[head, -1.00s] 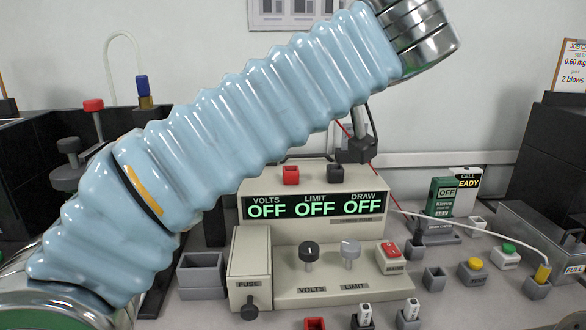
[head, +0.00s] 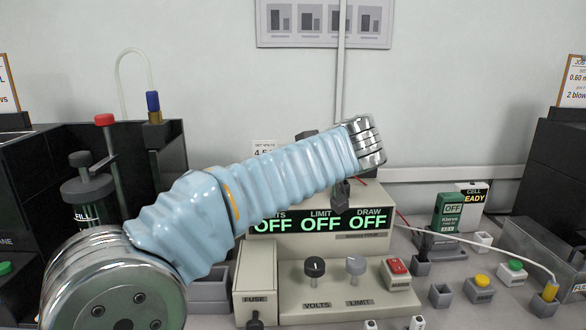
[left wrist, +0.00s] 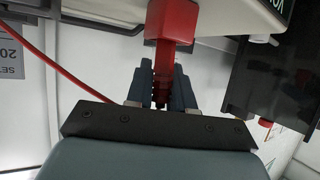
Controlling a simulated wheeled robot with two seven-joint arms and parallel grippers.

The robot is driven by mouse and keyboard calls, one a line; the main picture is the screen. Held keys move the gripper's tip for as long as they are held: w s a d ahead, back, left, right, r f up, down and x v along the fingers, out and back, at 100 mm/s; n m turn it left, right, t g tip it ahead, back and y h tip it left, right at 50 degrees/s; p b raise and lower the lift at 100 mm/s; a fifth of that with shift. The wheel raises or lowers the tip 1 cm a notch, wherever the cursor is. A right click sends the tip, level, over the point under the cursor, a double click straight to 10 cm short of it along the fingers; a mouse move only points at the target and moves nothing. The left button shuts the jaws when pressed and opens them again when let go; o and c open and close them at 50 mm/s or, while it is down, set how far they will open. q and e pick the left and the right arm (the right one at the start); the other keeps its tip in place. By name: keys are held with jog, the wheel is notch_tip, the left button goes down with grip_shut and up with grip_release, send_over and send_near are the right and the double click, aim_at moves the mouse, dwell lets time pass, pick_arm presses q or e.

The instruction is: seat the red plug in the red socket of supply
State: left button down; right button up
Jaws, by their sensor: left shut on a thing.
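The supply (head: 262,290) stands mid-table in the head view, its display reading OFF. My right gripper is not in view.
A red rocker switch (head: 398,267) and two knobs are on the supply's front. Yellow (head: 482,281) and green (head: 515,265) buttons stand to the right. A green tester (head: 447,210) stands behind them. Black racks flank the table.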

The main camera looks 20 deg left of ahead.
pick_arm(q)
jog(key=shift+w+f, duration=0.15)
jog(key=shift+f, duration=0.45)
jog(key=c, duration=1)
grip_release()
jog(key=shift+d+r, duration=0.1)
jog(key=v, duration=1.2)
jog(key=shift+b, duration=0.35)
